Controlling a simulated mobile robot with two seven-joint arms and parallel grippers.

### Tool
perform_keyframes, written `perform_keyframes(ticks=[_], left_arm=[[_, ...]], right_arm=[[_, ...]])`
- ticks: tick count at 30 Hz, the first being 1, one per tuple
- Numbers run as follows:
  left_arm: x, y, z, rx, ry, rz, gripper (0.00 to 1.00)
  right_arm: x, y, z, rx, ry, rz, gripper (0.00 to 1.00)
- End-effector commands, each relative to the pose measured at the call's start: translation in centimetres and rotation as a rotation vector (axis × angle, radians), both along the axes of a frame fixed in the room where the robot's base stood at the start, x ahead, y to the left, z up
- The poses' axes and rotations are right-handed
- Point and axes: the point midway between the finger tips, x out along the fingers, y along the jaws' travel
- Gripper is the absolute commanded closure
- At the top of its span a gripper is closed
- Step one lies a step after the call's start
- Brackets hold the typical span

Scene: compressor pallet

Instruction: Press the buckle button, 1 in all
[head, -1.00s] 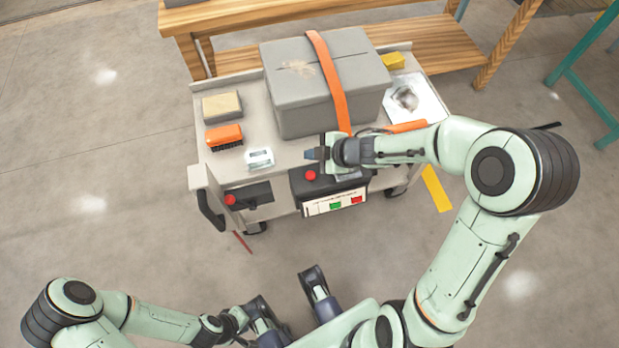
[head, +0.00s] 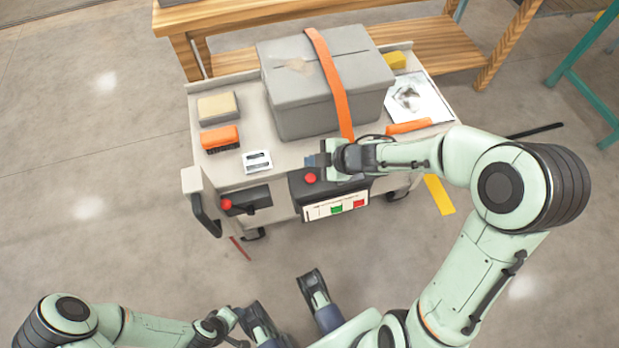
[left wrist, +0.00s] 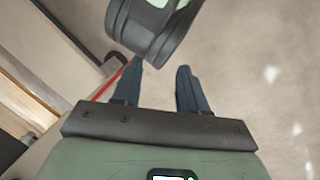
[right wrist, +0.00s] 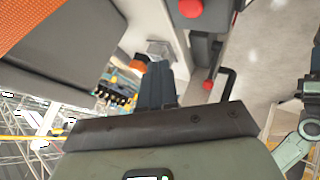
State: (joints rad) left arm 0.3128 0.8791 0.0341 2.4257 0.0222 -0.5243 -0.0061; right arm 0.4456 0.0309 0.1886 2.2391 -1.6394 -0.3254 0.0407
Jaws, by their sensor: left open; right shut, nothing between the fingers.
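A grey box (head: 292,97) stands on the cart with an orange strap (head: 331,83) over it. The strap's lower end runs down behind my right gripper (head: 314,160), and I cannot make out a buckle there. That gripper is shut and empty, its fingers pointing left above the dark housing at the cart's front edge. A red button (head: 311,178) on this housing is just below the fingertips. In the right wrist view the closed fingers (right wrist: 156,82) show with a red button (right wrist: 190,8) beyond them. My left gripper (left wrist: 154,85) is open and empty, away from the cart.
A red-tipped lever (head: 227,204) sits on the front left of the cart (head: 237,178). An orange brush (head: 221,138), a sponge block (head: 217,107) and a small silver-white item (head: 257,161) lie left of the box. A wooden bench (head: 420,50) stands behind. The floor at left is clear.

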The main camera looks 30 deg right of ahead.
Motion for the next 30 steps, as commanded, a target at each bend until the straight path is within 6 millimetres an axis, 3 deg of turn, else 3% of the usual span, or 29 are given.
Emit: perform_keyframes(ticks=[13,21,30], left_arm=[[5.2,2.7,-3.9,0.068,-0.136,0.057,0.57],[2.4,3.2,-6.5,0.066,-0.04,0.058,0.57],[1.0,3.4,-7.6,0.066,0.006,0.06,0.57]], right_arm=[[0.0,0.0,-3.3,-0.001,0.0,0.001,1.0],[0.0,0.0,-5.0,0.0,0.0,0.0,1.0],[0.0,0.0,-5.7,0.001,0.0,0.001,1.0]])
